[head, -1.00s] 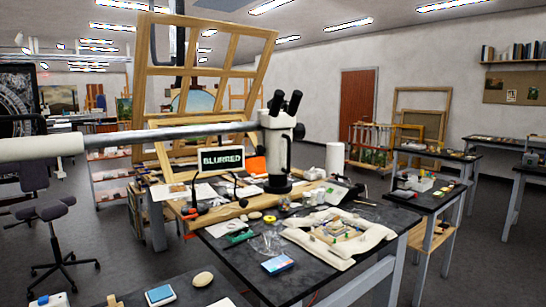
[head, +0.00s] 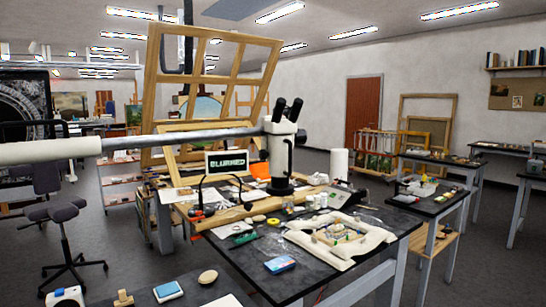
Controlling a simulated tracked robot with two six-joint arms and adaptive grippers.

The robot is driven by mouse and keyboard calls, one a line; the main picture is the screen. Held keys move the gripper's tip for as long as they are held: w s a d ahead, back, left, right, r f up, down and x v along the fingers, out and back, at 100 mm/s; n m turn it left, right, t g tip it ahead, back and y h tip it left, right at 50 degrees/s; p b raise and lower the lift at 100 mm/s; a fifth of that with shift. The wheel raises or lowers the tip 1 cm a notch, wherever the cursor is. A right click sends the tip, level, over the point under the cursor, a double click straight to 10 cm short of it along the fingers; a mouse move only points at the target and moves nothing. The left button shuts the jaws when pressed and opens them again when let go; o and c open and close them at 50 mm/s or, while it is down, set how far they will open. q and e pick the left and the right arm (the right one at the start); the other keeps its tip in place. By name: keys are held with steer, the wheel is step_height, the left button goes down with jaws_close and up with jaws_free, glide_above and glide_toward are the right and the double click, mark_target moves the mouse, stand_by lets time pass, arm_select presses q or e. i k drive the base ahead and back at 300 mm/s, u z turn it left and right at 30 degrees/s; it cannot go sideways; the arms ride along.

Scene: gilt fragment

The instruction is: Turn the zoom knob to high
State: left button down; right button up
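A white stereo microscope (head: 281,145) with black eyepieces (head: 288,110) stands over the dark worktable (head: 395,222). A metal bar (head: 180,138) with a thick white section (head: 50,151) runs from the left edge to the microscope head. The zoom knob is too small to make out on the head. A small screen (head: 227,163) left of the microscope reads "BLURRED". A pale cushion (head: 300,240) with a gilt fragment (head: 338,234) on it lies in front of the microscope. Neither of my grippers is in view.
A large wooden frame (head: 152,80) stands behind the microscope. A white cylinder (head: 338,163), a blue-and-white box (head: 280,264) and several small items crowd the table. A stool (head: 58,213) stands at left on open floor (head: 125,260).

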mark_target(264, 155)
steer(key=z, duration=0.1)
steer(key=i, duration=1)
steer(key=u, duration=0.1)
